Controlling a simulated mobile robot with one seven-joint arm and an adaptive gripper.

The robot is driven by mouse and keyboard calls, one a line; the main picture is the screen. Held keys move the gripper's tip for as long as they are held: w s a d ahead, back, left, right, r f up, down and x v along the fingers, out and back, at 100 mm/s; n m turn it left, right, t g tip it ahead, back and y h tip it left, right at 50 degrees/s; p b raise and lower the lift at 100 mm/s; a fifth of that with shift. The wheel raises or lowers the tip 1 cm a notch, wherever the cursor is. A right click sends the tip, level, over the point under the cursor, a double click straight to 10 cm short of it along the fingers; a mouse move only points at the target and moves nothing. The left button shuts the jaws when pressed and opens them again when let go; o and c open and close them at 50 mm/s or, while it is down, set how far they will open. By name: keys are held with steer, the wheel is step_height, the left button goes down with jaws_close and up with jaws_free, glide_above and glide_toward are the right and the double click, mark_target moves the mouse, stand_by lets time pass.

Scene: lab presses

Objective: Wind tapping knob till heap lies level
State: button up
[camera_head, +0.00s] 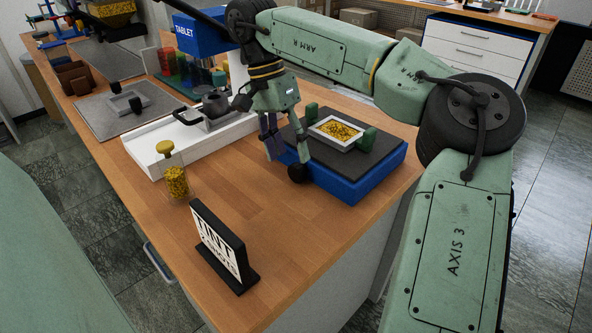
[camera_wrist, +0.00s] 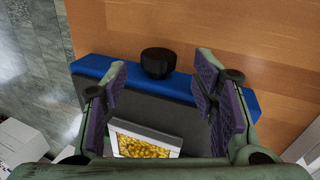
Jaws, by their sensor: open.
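A blue-based machine (camera_head: 358,187) with a dark grey top stands near the right edge of the bench. On its top sits a white-framed tray (camera_head: 316,130) holding a heap of yellow grains (camera_head: 341,130); the heap also shows in the wrist view (camera_wrist: 145,147). A black round knob (camera_head: 298,172) sticks out of the machine's front face, seen in the wrist view (camera_wrist: 157,62) beyond the fingertips. My gripper (camera_head: 282,151) points down over the machine's front left part. In the wrist view it is open (camera_wrist: 160,95), its purple pads apart with nothing between them.
Green posts (camera_head: 367,139) flank the tray. A jar of yellow grains (camera_head: 176,180) and a black-and-white sign (camera_head: 222,246) stand left of the machine. A white press base (camera_head: 145,150) lies behind. The wooden bench in front of the knob is clear.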

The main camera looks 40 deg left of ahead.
mark_target(293, 166)
steer(key=shift+x, duration=2.25)
steer(key=c, duration=1.1)
